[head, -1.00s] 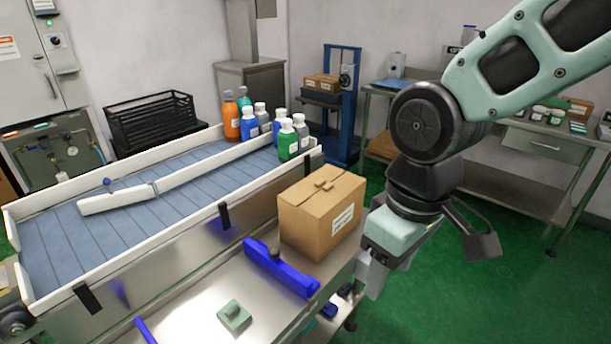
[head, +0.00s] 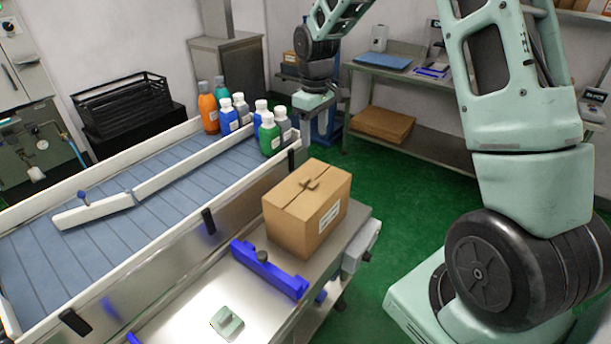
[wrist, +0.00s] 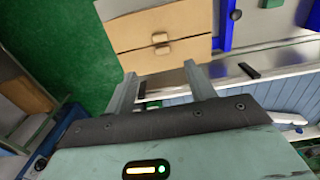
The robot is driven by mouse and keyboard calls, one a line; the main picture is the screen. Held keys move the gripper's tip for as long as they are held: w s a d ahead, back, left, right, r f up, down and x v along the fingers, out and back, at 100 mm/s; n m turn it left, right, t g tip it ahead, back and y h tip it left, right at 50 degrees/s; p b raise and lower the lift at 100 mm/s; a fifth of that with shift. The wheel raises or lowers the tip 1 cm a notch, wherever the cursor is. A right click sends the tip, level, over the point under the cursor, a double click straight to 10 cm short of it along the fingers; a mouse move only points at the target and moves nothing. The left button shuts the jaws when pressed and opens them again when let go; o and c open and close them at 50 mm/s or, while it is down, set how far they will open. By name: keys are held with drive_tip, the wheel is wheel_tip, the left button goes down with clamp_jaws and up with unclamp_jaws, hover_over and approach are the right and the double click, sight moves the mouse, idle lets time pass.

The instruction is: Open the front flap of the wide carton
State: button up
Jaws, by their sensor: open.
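The wide carton (head: 292,225) is a brown box with a white label on its side. It stands on the steel table, and its top flaps look closed along a seam, with small tabs at the middle. In the wrist view the carton (wrist: 185,20) lies beyond the fingertips, with the seam and two tabs facing the camera. My gripper (wrist: 160,72) is open and empty, its fingers apart and pointing toward the carton; they do not seem to touch it.
A blue fence (head: 270,270) with a dark knob stands close to the carton's left front. A conveyor (head: 110,210) with white rails and several bottles (head: 268,135) runs along the left. Green floor is open behind the carton.

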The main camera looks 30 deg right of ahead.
sight(313, 183)
wheel_tip(313, 183, down, 15)
drive_tip(key=shift+f+p, duration=0.2)
drive_tip(key=shift+p, duration=0.9)
clamp_jaws()
